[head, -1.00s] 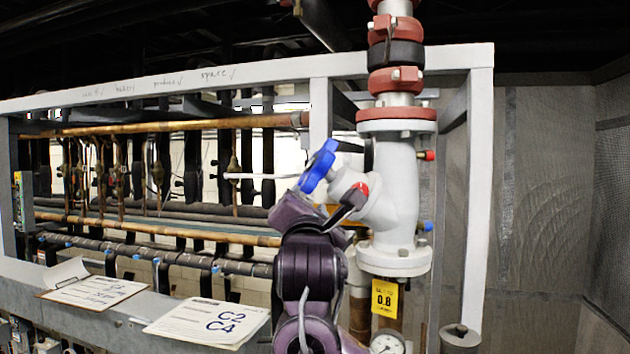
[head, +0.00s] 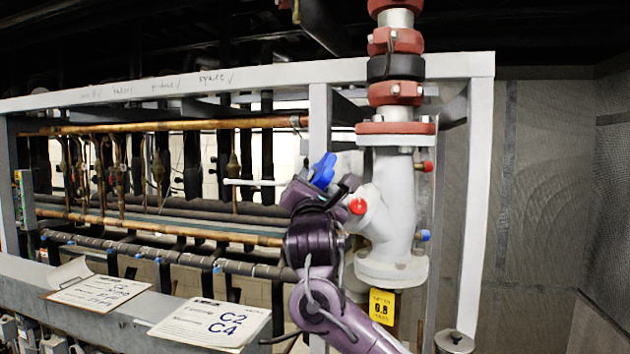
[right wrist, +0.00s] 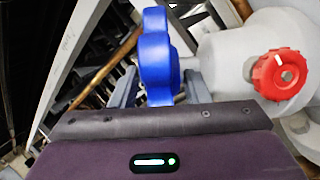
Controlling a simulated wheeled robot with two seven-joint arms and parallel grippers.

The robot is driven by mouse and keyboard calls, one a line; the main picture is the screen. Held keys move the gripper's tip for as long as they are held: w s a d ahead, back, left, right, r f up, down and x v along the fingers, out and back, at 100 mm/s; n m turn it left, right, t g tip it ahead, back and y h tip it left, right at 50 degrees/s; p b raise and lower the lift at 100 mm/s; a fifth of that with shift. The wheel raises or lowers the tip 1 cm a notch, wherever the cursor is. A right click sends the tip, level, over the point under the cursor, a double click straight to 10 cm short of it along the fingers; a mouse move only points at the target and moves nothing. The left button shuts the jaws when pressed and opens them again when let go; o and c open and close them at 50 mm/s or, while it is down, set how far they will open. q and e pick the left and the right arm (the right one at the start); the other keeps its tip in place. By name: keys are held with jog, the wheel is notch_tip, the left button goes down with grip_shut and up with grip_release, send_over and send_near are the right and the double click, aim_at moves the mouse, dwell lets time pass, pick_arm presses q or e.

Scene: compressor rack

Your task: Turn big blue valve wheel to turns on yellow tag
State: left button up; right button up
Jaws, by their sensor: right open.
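The big blue valve wheel (head: 322,170) sits on the white valve body (head: 392,205), partly hidden behind my right gripper (head: 318,185) in the head view. In the right wrist view the blue wheel (right wrist: 158,58) stands edge-on between the two grey fingers of my right gripper (right wrist: 160,88). The gripper is open, with a finger on each side of the wheel; I cannot tell whether they touch it. The yellow tag (head: 382,306) hangs below the valve and seems to read 0.8. My left gripper is not in view.
A small red knob (head: 358,206) is on the valve body close to my right gripper; it also shows in the right wrist view (right wrist: 279,75). A grey frame post (head: 478,200) stands at right. Papers (head: 210,322) lie on the front rail. Copper pipes (head: 160,125) run behind.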

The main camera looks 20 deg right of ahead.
grip_shut()
jog(key=shift+y, duration=0.3)
jog(key=shift+s+d+r+n+g+y+p, duration=0.15)
jog(key=shift+n+g+y+p, duration=0.25)
jog(key=shift+y, duration=0.2)
jog(key=shift+r+n+g+y+p, duration=0.1)
jog(key=shift+n+g+y+p, duration=0.25)
jog(key=shift+y, duration=0.25)
jog(key=n+g+y, duration=0.1)
jog(key=g+y, duration=0.1)
jog(key=shift+r+n+y, duration=0.15)
jog(key=shift+n+y, duration=0.2)
jog(key=shift+y, duration=0.05)
jog(key=g+y, duration=0.1)
jog(key=n+g+y, duration=0.1)
jog(key=g, duration=0.1)
jog(key=shift+r+n+y, duration=0.3)
jog(key=shift+r+y, duration=0.05)
jog(key=shift+y, duration=0.05)
jog(key=g, duration=0.1)
jog(key=n+g+y, duration=0.1)
jog(key=g, duration=0.1)
jog(key=d+n+g+y, duration=0.1)
jog(key=shift+r+g, duration=0.25)
jog(key=shift+g, duration=0.1)
jog(key=shift+g+y, duration=0.3)
jog(key=shift+y, duration=0.1)
